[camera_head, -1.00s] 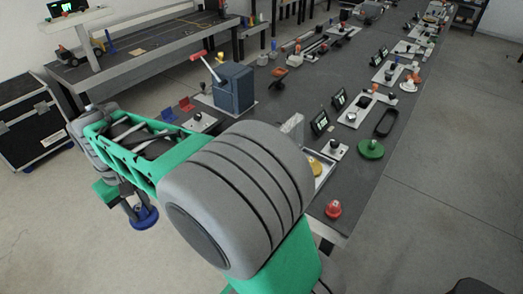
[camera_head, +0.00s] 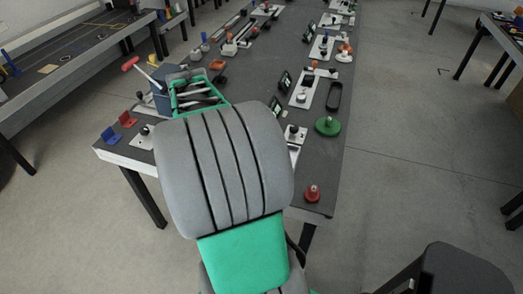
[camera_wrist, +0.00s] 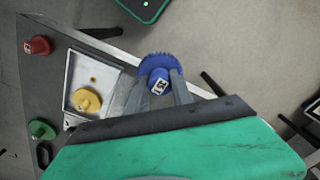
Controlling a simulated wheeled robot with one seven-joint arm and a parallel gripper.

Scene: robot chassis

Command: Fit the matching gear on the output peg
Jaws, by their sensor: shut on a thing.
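My gripper (camera_wrist: 158,94) is shut on a blue gear (camera_wrist: 158,65) with a raised hub, in the wrist view. The gear hangs just beyond the edge of a pale plate. On this plate sits a yellow gear (camera_wrist: 88,100). A small brownish peg or hole (camera_wrist: 93,79) is beside the yellow gear; I cannot tell which. A red gear (camera_wrist: 38,45) and a green gear (camera_wrist: 43,130) rest on the dark table. In the head view, the red gear (camera_head: 312,193) and green gear (camera_head: 327,126) show, but my arm hides the gripper and the blue gear.
The long dark table (camera_head: 325,165) carries several boards, small screens and a dark oval tray (camera_head: 334,96). A blue box with a red-handled lever (camera_head: 131,63) stands near its left edge. Open floor (camera_head: 420,150) lies to the right.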

